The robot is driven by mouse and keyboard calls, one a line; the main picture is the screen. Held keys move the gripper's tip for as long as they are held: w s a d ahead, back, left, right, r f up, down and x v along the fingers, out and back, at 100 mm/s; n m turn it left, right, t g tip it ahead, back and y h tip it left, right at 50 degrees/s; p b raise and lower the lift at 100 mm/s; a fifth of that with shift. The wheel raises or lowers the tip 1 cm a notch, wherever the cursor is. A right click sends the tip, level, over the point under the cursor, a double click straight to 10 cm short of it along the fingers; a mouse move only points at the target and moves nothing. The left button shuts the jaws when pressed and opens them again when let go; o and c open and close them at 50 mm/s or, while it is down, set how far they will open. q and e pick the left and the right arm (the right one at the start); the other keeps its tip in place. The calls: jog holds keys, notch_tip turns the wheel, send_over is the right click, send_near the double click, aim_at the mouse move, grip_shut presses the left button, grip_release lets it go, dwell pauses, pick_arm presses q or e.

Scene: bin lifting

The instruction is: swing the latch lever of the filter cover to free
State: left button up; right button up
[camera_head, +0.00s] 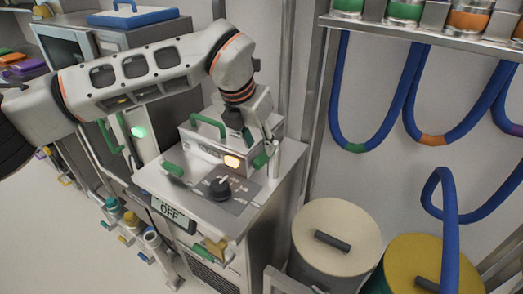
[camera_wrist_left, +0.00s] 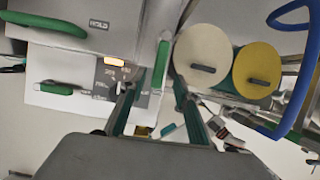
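The filter cover looks to be the grey box (camera_head: 190,137) with a green top handle, on the grey cabinet; it also shows in the left wrist view (camera_wrist_left: 60,42). The latch lever's green grip (camera_head: 262,160) is at the cover's right side. In the left wrist view the grip (camera_wrist_left: 160,65) stands upright in the picture, ahead of and between my finger lines. My left gripper (camera_head: 257,138) is over the cover's right edge, pointing down. In the left wrist view its two fingers (camera_wrist_left: 157,108) are apart. Contact with the lever cannot be told. My right gripper is out of view.
A black knob (camera_head: 220,187) and an OFF display (camera_head: 172,212) are on the cabinet. A cream-lidded drum (camera_head: 335,225) and a yellow-lidded drum (camera_head: 415,255) stand at right. Blue hoses (camera_head: 385,138) hang behind.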

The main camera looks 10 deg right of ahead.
pick_arm(q)
jog(key=v, duration=0.6)
jog(key=shift+r, duration=0.4)
jog(key=shift+s, duration=0.15)
